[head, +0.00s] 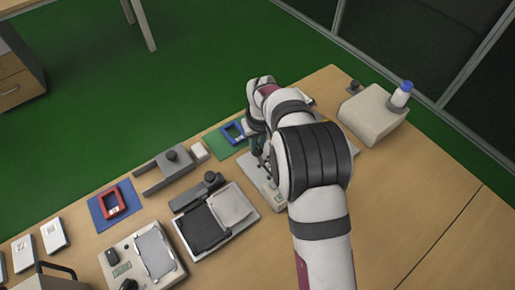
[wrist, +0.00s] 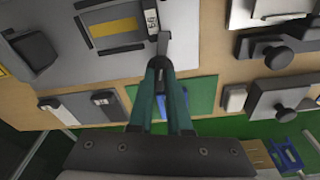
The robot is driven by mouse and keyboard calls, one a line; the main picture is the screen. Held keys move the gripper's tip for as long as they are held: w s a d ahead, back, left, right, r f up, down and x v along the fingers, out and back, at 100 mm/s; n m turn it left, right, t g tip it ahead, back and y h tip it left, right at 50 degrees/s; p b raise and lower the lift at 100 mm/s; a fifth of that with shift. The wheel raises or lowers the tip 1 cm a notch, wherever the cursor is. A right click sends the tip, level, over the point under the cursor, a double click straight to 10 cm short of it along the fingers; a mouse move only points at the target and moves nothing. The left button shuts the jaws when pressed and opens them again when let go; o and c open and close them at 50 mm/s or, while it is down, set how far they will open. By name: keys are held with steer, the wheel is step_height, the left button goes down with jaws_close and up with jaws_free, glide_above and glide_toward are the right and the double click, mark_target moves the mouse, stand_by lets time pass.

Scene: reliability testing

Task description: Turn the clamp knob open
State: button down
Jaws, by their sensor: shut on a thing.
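In the wrist view, the two teal fingers of my gripper (wrist: 160,66) come together on a small dark grey part, which I take as the clamp knob (wrist: 163,43). It stands at the edge of a light grey fixture (wrist: 45,60) with a yellow strip (wrist: 112,28) and a small numbered label. The fingers hide most of the knob, so I cannot tell its turn angle. In the head view, my gripper (head: 259,146) is over the same fixture (head: 270,190), largely covered by my arm.
A green mat (head: 216,142) with a blue frame (head: 233,131) lies beyond the fixture. A beige block (head: 372,113) with a blue-capped bottle (head: 402,94) stands right.

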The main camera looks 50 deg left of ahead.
steer(key=m, duration=0.3)
steer(key=m+t, duration=0.1)
steer(key=m, duration=0.3)
steer(key=shift+s+a+h, duration=0.1)
steer(key=shift+s+h, duration=0.1)
steer(key=shift+h, duration=0.1)
steer(key=m, duration=0.4)
steer(key=shift+s+a+f+h, duration=0.1)
steer(key=shift+h, duration=0.2)
steer(key=m, duration=0.4)
steer(key=shift+a+h, duration=0.1)
steer(key=shift+h, duration=0.2)
steer(key=c, duration=1)
jaws_free()
steer(key=shift+r, duration=2.35)
